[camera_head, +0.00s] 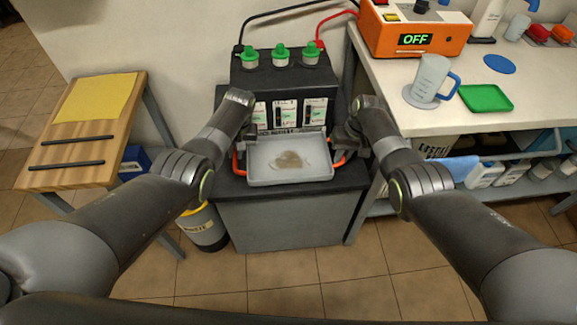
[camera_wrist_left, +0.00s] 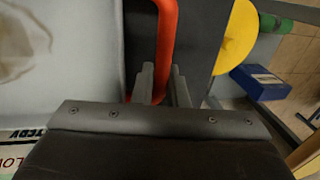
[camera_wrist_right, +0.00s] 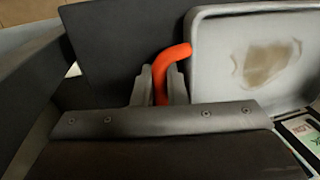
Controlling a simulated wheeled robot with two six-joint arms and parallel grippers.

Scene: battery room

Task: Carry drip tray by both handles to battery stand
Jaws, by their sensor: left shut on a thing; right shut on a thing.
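The grey drip tray (camera_head: 262,178) has a brownish puddle in it and an orange handle at each side. It is over the front of the battery stand's dark top (camera_head: 342,180), in front of the battery (camera_head: 285,76); I cannot tell whether it touches the top. My left gripper (camera_wrist_left: 162,80) is shut on the left handle (camera_wrist_left: 167,35). My right gripper (camera_wrist_right: 160,88) is shut on the right handle (camera_wrist_right: 172,58), and the tray's wall (camera_wrist_right: 208,85) shows beside it. In the head view both fingertip pairs are hard to make out.
A wooden side table (camera_head: 60,155) with a yellow sheet stands left. A yellow-rimmed waste bin (camera_head: 203,228) stands left of the stand. The right bench (camera_head: 440,118) holds an orange charger (camera_head: 412,28), a jug (camera_head: 428,78) and a green tray (camera_head: 486,98). The floor in front is clear.

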